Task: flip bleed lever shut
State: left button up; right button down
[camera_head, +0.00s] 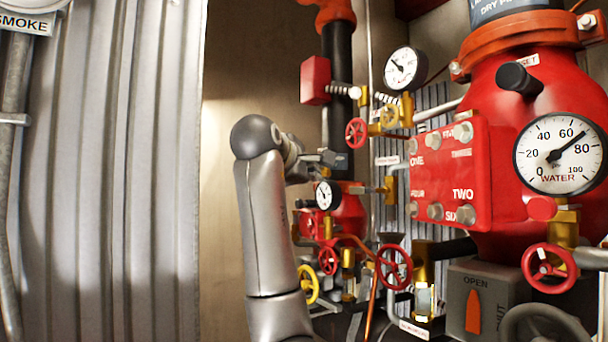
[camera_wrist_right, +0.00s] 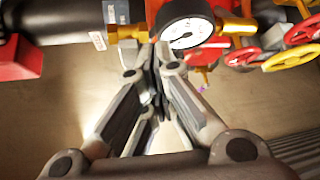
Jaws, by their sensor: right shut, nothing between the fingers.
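My right gripper (camera_head: 338,160) reaches in from the lower left, shut and empty, beside the dark riser pipe. It is just above a small white gauge (camera_head: 327,195). In the right wrist view the closed fingertips (camera_wrist_right: 156,52) point at a brass fitting (camera_wrist_right: 127,33) and the same gauge (camera_wrist_right: 187,24); I cannot tell whether they touch. I cannot single out the bleed lever with certainty; the gripper may hide it. An orange pointer (camera_head: 473,312) on a grey box marked OPEN and SHUT stands at the lower right, apart from the gripper. My left gripper is not in view.
A red bolted plate (camera_head: 449,175) and large water gauge (camera_head: 560,153) are on the right. Red handwheels (camera_head: 394,266) and a yellow handwheel (camera_head: 308,285) crowd below. A red box (camera_head: 315,80) sits above the gripper. Corrugated wall (camera_head: 110,170) is at left, with free room before it.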

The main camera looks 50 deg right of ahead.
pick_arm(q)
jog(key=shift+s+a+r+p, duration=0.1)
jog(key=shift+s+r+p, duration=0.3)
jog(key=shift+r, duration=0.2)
pick_arm(e)
jog(key=shift+s+r+n+g+y, duration=0.15)
jog(key=shift+r+n+g+y, duration=0.15)
jog(key=shift+r+n, duration=0.1)
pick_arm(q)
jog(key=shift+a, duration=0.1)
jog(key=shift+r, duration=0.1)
pick_arm(e)
jog(key=shift+r, duration=0.15)
